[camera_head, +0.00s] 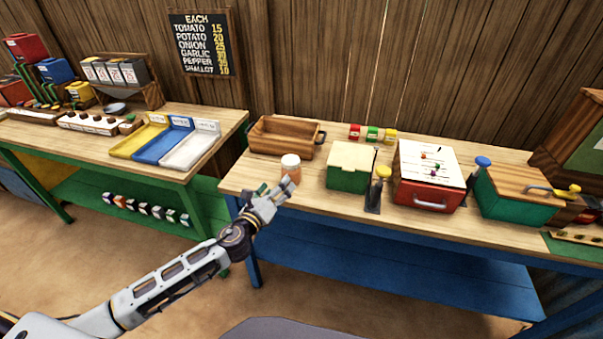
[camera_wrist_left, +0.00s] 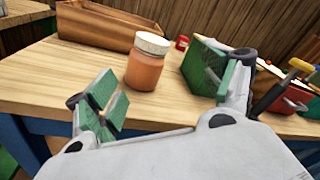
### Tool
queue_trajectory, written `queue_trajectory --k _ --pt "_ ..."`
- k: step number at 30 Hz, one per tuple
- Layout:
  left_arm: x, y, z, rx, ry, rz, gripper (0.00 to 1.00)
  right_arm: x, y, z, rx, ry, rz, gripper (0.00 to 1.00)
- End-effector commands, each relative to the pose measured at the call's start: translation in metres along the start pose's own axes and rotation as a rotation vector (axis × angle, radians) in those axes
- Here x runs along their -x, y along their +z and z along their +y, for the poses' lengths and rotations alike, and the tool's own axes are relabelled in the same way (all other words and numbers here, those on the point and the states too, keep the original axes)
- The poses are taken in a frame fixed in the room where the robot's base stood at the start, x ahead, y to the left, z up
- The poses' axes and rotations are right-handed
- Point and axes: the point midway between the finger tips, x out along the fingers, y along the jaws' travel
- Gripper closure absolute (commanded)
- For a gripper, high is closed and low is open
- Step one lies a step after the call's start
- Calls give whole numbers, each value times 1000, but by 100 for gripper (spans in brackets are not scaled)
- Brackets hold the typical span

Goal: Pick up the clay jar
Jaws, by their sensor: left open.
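The clay jar (camera_head: 291,170) is orange-brown with a white lid and stands upright on the right-hand wooden table, near its left end. It also shows in the left wrist view (camera_wrist_left: 146,64), ahead of and between the fingers. My left gripper (camera_head: 268,198) is at the table's front edge, just in front of the jar. In the left wrist view its green-padded fingers (camera_wrist_left: 160,85) are spread apart with nothing between the tips. The jar's lower part is partly hidden by the gripper in the head view. My right gripper is not in view.
A wooden crate (camera_head: 284,138) stands behind the jar. A green box (camera_head: 349,168), a yellow-topped tool (camera_head: 381,178) and a red box (camera_head: 428,174) stand to its right. Bare tabletop (camera_head: 247,172) lies left of the jar. Another table (camera_head: 97,145) with trays stands further left.

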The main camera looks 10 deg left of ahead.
Motion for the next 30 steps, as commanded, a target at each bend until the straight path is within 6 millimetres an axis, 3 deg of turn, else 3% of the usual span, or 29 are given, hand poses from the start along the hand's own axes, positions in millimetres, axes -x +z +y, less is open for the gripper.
queue_trajectory --k 18,30 --pt "1 15 2 -568 41 -53 18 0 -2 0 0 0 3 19" --pt "1 15 2 -621 43 -51 18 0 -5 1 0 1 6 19"
